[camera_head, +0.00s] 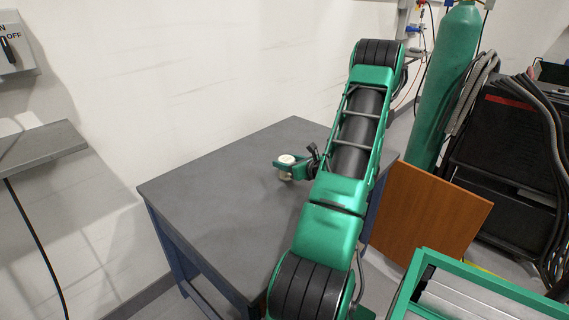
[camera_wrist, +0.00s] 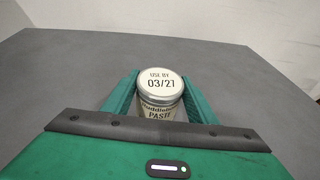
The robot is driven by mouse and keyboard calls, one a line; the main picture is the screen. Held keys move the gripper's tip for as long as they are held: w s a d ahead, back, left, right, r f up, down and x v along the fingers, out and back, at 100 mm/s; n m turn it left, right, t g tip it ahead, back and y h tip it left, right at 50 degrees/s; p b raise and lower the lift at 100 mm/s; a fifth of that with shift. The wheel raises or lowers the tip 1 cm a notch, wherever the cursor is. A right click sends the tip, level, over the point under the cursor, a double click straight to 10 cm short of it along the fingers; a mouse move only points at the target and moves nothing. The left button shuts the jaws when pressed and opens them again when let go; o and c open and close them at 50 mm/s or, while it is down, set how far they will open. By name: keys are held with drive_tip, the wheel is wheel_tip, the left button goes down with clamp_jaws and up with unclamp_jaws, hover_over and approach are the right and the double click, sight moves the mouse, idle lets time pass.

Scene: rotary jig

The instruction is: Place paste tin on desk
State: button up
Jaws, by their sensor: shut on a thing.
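The paste tin (camera_wrist: 160,88) is a small round tin with a pale label reading "PASTE" and a lid marked "USE BY 03/21". It is upright between the two green fingers of my gripper (camera_wrist: 160,102), which is shut on it. In the head view the tin (camera_head: 287,159) shows as a small white-topped shape at the gripper (camera_head: 289,170), over the desk. The desk (camera_head: 215,210) has a grey top and blue legs. Whether the tin's base touches the desk top is hidden.
The desk top around the tin is bare. A white wall (camera_head: 210,80) stands behind it. A brown board (camera_head: 425,215) leans at the desk's right, with a green gas cylinder (camera_head: 447,90) beyond it. A grey shelf (camera_head: 40,147) is at far left.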

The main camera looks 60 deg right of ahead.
drive_tip(key=o, duration=1.3)
drive_tip(key=shift+s, duration=0.1)
drive_tip(key=shift+d, duration=0.1)
